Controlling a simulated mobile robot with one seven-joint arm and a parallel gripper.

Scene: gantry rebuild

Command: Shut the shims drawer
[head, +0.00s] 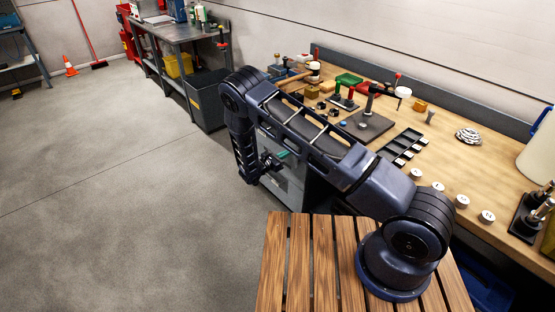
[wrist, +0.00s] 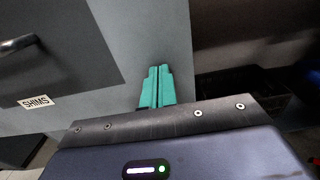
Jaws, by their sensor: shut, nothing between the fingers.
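The shims drawer front (wrist: 75,45) is a flat grey panel on the left of the wrist view, with a white "SHIMS" label (wrist: 36,102) and a dark bar handle (wrist: 18,45) partly cut off at the left edge. A lighter grey strip borders the panel. I cannot tell how far the drawer stands out. My gripper's teal fingers (wrist: 156,87) are shut together and empty, to the right of the label and handle, before the lighter strip. Contact cannot be told. In the head view my gripper (head: 282,154) is beside the grey drawer cabinet (head: 296,188), largely hidden by my arm.
The wooden workbench (head: 455,155) above the cabinet carries tools, a black tray (head: 401,147) and several round pieces. The concrete floor (head: 110,165) to the left is open.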

